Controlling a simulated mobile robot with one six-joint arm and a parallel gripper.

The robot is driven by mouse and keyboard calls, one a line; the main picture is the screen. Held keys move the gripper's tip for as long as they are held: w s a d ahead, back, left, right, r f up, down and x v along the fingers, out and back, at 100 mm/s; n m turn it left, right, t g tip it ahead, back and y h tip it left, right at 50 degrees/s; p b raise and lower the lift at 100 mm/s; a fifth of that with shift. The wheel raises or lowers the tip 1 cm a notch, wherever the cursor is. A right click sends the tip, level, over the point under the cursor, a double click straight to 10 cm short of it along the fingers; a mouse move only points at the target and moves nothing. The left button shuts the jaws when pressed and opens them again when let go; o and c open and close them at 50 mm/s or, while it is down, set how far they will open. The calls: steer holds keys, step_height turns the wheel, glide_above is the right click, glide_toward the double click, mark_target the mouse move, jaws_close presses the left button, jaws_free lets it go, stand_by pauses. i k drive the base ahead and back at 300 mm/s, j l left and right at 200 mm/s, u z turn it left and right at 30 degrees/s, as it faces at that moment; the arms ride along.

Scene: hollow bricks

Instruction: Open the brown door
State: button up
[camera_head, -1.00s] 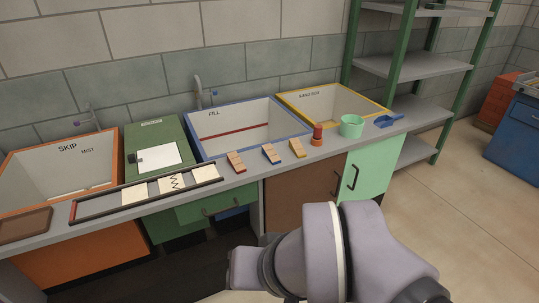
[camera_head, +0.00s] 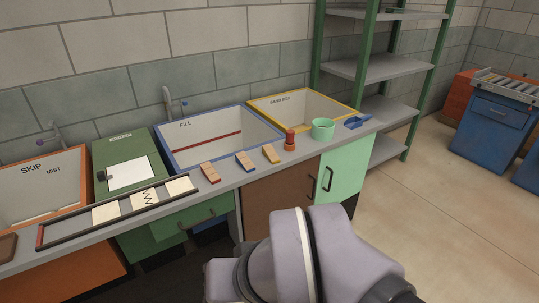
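The brown door (camera_head: 270,203) is on the front of the counter, below the yellow-rimmed sand box. It looks shut, and its lower part is hidden behind my arm. A dark upright handle (camera_head: 311,188) is at its right edge, beside the similar handle of the pale green door (camera_head: 346,168). My arm is low in the picture, in front of the brown door. My gripper does not show.
The counter top carries several small wooden blocks (camera_head: 245,161), a red cylinder (camera_head: 290,139), a mint cup (camera_head: 323,129) and a blue scoop (camera_head: 357,121). A green-framed shelf (camera_head: 386,66) stands behind at right. The floor (camera_head: 440,200) on the right is open.

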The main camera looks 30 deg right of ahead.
mark_target(293, 186)
steer(key=i+l, duration=0.4)
steer(key=l, duration=0.2)
steer(key=i+l+z, duration=0.15)
steer(key=i+l, duration=0.3)
steer(key=l, duration=0.1)
